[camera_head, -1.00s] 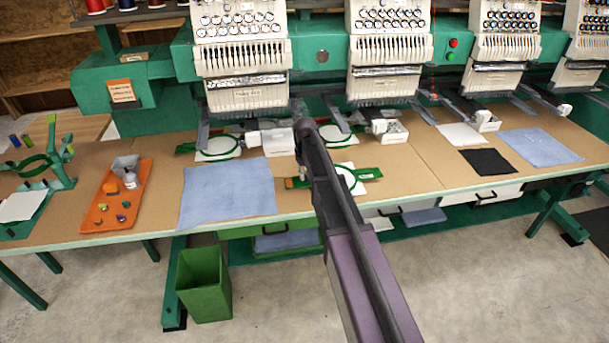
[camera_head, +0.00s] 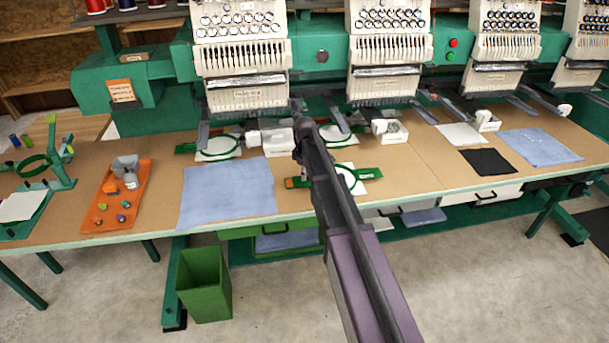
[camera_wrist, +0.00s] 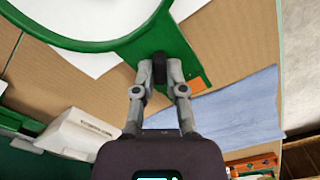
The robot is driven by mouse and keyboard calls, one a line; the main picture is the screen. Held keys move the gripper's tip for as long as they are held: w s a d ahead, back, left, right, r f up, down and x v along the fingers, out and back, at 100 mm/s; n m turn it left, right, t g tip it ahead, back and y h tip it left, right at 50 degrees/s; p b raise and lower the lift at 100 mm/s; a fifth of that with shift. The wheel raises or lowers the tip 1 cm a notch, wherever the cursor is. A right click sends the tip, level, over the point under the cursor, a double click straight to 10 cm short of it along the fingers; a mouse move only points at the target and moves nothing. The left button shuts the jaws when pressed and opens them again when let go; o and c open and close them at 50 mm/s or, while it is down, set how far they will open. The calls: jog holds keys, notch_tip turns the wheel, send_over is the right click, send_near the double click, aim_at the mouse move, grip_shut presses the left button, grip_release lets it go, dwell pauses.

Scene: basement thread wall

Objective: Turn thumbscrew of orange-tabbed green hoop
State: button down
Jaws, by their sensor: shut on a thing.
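The green hoop (camera_head: 350,168) with the orange tab (camera_head: 290,183) lies on the table behind and beside my arm, with white fabric at its ring. In the wrist view, the green hoop (camera_wrist: 90,38) fills the upper left, and its orange tab (camera_wrist: 197,85) shows right of my fingers. My gripper (camera_wrist: 160,70) is shut on the dark thumbscrew (camera_wrist: 159,66) at the hoop's bracket, one finger on each side. In the head view my arm hides part of the hoop and the thumbscrew. I cannot tell how far the screw is turned.
A blue cloth (camera_head: 228,192) lies left of the hoop. A white box (camera_head: 277,143) stands behind it, under the embroidery heads. Another green hoop (camera_head: 220,147) lies further left. An orange tray (camera_head: 117,205) holds small parts. A green bin (camera_head: 204,285) stands on the floor.

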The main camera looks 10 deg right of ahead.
dwell(0.4)
jog(key=c, duration=0.7)
grip_release()
jog(key=shift+r, duration=0.1)
